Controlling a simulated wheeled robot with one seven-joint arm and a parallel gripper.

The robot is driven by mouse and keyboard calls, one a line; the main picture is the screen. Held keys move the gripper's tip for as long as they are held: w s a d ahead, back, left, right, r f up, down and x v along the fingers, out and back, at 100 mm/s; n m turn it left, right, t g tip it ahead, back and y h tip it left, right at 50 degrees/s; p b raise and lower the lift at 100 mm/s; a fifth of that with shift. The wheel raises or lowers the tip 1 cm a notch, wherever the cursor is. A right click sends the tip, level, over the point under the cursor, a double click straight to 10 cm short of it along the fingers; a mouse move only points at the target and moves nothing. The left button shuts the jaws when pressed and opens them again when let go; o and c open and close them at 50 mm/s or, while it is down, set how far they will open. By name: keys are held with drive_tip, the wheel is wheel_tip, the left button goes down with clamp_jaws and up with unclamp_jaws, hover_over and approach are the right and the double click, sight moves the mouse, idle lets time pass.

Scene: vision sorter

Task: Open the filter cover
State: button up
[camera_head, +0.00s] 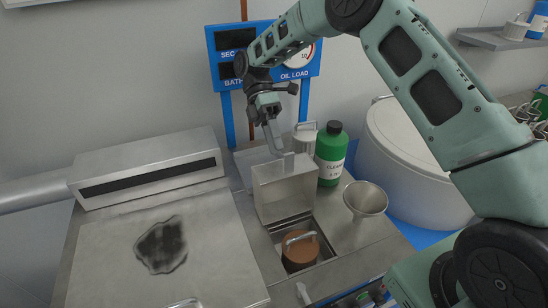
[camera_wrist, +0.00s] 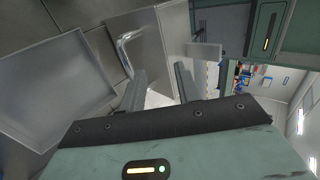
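The filter cover (camera_head: 286,190) is a square metal lid standing nearly upright at the back of a square opening. Below it in the opening sits a brown round filter (camera_head: 299,252) with a metal handle on top. My gripper (camera_head: 280,150) is just above and behind the cover's top edge, pointing down. In the wrist view the two fingers (camera_wrist: 160,84) are apart, with a pale surface behind the gap. A bent metal handle (camera_wrist: 127,46) shows beyond the left finger, on a metal panel. I cannot tell whether the fingers touch the cover.
A large white drum (camera_head: 410,165) stands further right. A steel lid with a dark stain (camera_head: 160,247) lies left.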

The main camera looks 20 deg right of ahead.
drive_tip(key=shift+r+b, duration=0.5)
drive_tip(key=shift+r, duration=1.9)
drive_tip(key=s+a, duration=0.2)
drive_tip(key=s+a+r+m+t, duration=0.1)
drive_tip(key=s+a, duration=0.1)
drive_tip(key=s+a+r+m+t, duration=0.1)
drive_tip(key=s+a, duration=0.1)
drive_tip(key=shift+s+h, duration=0.25)
drive_tip(key=shift+h, duration=0.05)
drive_tip(key=s+a+f+m+t+y+b, duration=0.1)
drive_tip(key=s+m+t, duration=0.6)
drive_tip(key=s, duration=1.5)
drive_tip(key=shift+s+f+m+t, duration=0.3)
drive_tip(key=shift+f+m, duration=0.2)
drive_tip(key=shift+m, duration=0.1)
